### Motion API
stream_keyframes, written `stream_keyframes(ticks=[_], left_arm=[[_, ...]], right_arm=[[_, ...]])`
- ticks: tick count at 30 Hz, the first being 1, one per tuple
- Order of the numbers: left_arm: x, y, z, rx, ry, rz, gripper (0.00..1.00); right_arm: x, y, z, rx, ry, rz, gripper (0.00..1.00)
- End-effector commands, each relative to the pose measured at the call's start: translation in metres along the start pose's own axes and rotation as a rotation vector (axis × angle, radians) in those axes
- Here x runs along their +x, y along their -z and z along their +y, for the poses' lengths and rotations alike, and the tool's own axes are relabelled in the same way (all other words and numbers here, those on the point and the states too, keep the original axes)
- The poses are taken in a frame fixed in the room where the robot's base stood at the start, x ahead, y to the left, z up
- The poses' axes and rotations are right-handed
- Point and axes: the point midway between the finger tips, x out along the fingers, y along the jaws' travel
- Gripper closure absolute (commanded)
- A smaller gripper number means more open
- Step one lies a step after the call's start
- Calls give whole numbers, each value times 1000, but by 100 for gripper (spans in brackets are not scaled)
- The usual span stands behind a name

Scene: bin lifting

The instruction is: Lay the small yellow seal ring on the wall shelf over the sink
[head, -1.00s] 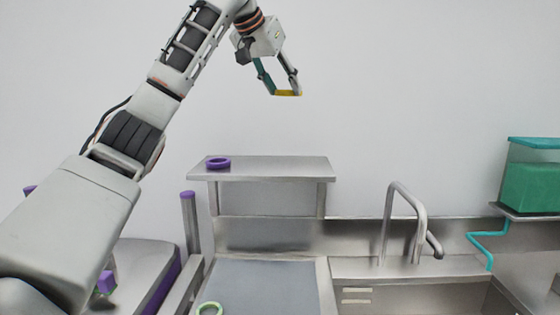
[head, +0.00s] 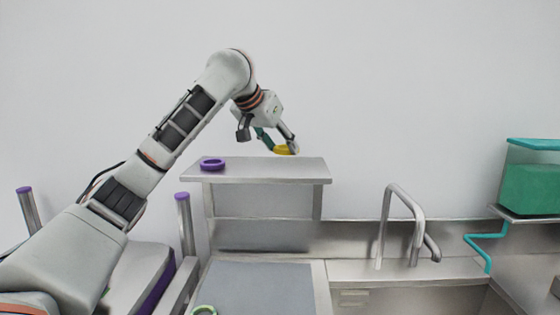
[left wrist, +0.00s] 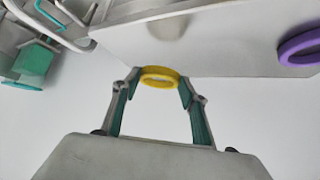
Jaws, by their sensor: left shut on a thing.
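The small yellow seal ring (head: 283,150) is pinched between the fingertips of my left gripper (head: 278,146). It shows also in the left wrist view (left wrist: 160,76), lying across both green-padded fingertips (left wrist: 159,83). The wall shelf (head: 290,172) is a flat metal board on two posts. The ring is just above the shelf's back right part in the head view; I cannot tell whether it touches. In the left wrist view, the shelf (left wrist: 215,40) fills the top and the ring overlaps its edge. The sink (head: 415,297) is at the lower right. My right gripper is not in view.
A purple ring (head: 213,164) lies on the shelf's left end. A green ring (head: 204,310) lies on the counter below. The tap (head: 405,225) rises beside the shelf, and a green box (head: 530,188) stands at the right. The shelf's middle and right are clear.

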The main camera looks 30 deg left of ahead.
Motion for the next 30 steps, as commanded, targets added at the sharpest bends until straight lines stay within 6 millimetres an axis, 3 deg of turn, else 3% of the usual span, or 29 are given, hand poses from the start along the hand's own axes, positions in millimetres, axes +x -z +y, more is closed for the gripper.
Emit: stream_keyframes(ticks=[12,25,26,27,30], left_arm=[[29,-29,0,0,0,-1,74],[33,-33,0,0,0,0,74],[33,-33,0,0,0,1,54],[33,-33,0,0,0,1,44],[33,-33,0,0,0,1,40]], right_arm=[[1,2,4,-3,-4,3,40],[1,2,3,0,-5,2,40],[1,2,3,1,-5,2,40],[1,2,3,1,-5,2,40],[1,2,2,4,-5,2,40]])
